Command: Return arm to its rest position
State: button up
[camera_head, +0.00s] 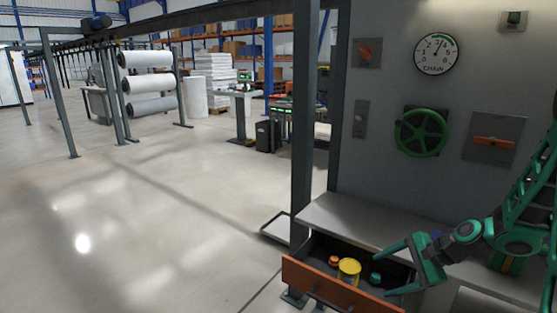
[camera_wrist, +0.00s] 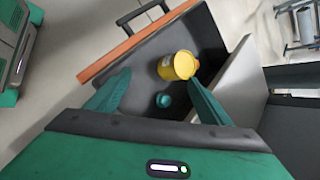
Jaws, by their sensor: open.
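My gripper (camera_head: 385,273) is at the lower right of the head view, with its two green fingers spread and nothing between them. It is at the right end of an open drawer, and the wrist view looks down past the fingers (camera_wrist: 157,80) into that drawer. My green arm reaches in from the right edge. The drawer has an orange front (camera_head: 335,289) with a dark handle. Inside it are a yellow can (camera_head: 348,271), a small teal item (camera_head: 375,279) and a small orange item (camera_head: 334,260).
A grey counter (camera_head: 370,228) lies above the drawer. The grey wall panel holds a dial marked CHAIN (camera_head: 436,54), a green handwheel (camera_head: 421,132) and orange-handled switches (camera_head: 494,141). A dark post (camera_head: 303,120) stands at the counter's left. Open floor (camera_head: 150,220) lies left.

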jog(key=s+d+r+n+g+h, duration=0.1)
jog(key=s+d+r+n+h, duration=0.1)
jog(key=s, duration=0.8)
jog(key=s+d+r+n+g+h, duration=0.2)
jog(key=s+d+r+n, duration=0.2)
jog(key=s+r, duration=0.3)
jog(key=s+d+r+n+g+h, duration=0.1)
jog(key=s+r, duration=0.4)
jog(key=s, duration=0.9)
jog(key=shift+s+d+n+g+h, duration=0.2)
jog(key=shift+d+n+g+h, duration=0.2)
jog(key=shift+d+n+h, duration=0.55)
jog(key=shift+d+r, duration=0.1)
jog(key=shift+w+f, duration=0.25)
jog(key=shift+w, duration=0.4)
